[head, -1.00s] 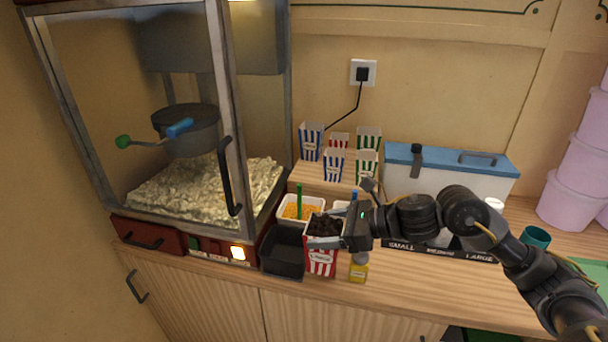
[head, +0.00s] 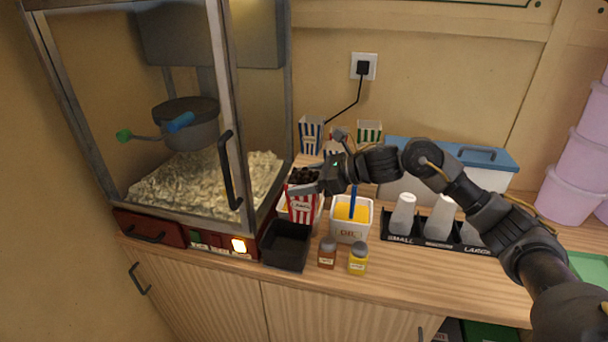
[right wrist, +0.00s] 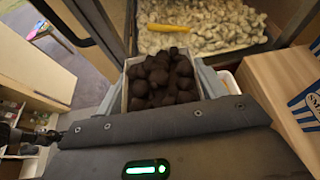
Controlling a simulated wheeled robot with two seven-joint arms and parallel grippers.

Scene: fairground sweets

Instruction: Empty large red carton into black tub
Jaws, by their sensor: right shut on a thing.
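The large red carton (head: 302,208), red and white striped, is full of dark brown lumps and stands upright in my right gripper (head: 318,184). The gripper is shut on its upper part, and the carton appears raised off the counter. In the right wrist view the carton (right wrist: 124,103) is seen from above, between the fingers, with the dark lumps (right wrist: 160,78) filling it. The black tub (head: 286,262) sits on the counter at the front, just below and left of the carton in the head view, and looks empty. My left gripper is not in view.
The popcorn machine (head: 232,180) stands to the left. An oil tub (head: 349,232), a brown jar (head: 327,253) and a yellow jar (head: 358,258) stand right of the black tub. Striped cartons (head: 311,134) stand behind. A cup rack (head: 400,240) is to the right.

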